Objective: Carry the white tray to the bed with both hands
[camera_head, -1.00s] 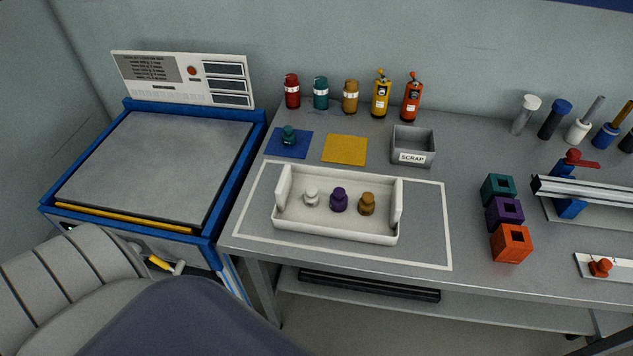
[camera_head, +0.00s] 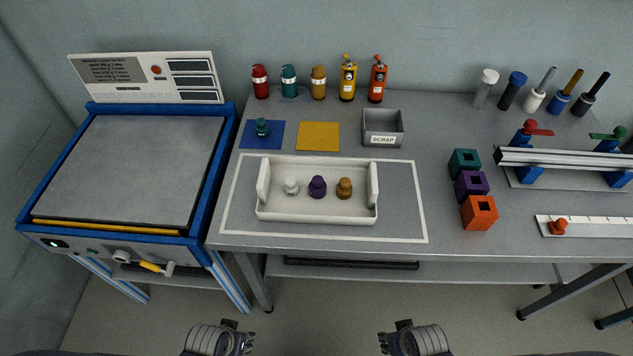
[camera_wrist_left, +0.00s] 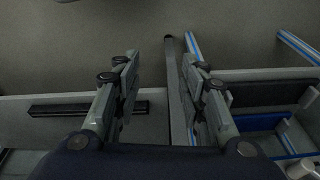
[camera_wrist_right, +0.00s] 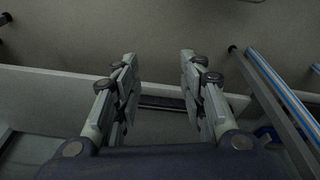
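The white tray (camera_head: 315,216) sits on the grey bench inside a white outline, with a raised handle wall at each end. It holds a white, a purple and an amber knobbed piece (camera_head: 344,188) in a row. The bed (camera_head: 130,165) is a flat grey plate in a blue frame, left of the bench. My left gripper (camera_head: 243,343) is low at the bottom of the head view, in front of the bench. The left wrist view shows its fingers apart and empty (camera_wrist_left: 155,85). My right gripper (camera_head: 388,343) is likewise low; its fingers are apart and empty in the right wrist view (camera_wrist_right: 160,80).
Behind the tray are a blue mat (camera_head: 248,140) with a teal piece, a yellow mat (camera_head: 318,137) and a scrap bin (camera_head: 383,142). Coloured blocks (camera_head: 478,212) stand to its right. A control panel (camera_head: 150,78) rises behind the bed. Floor shows before the bench.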

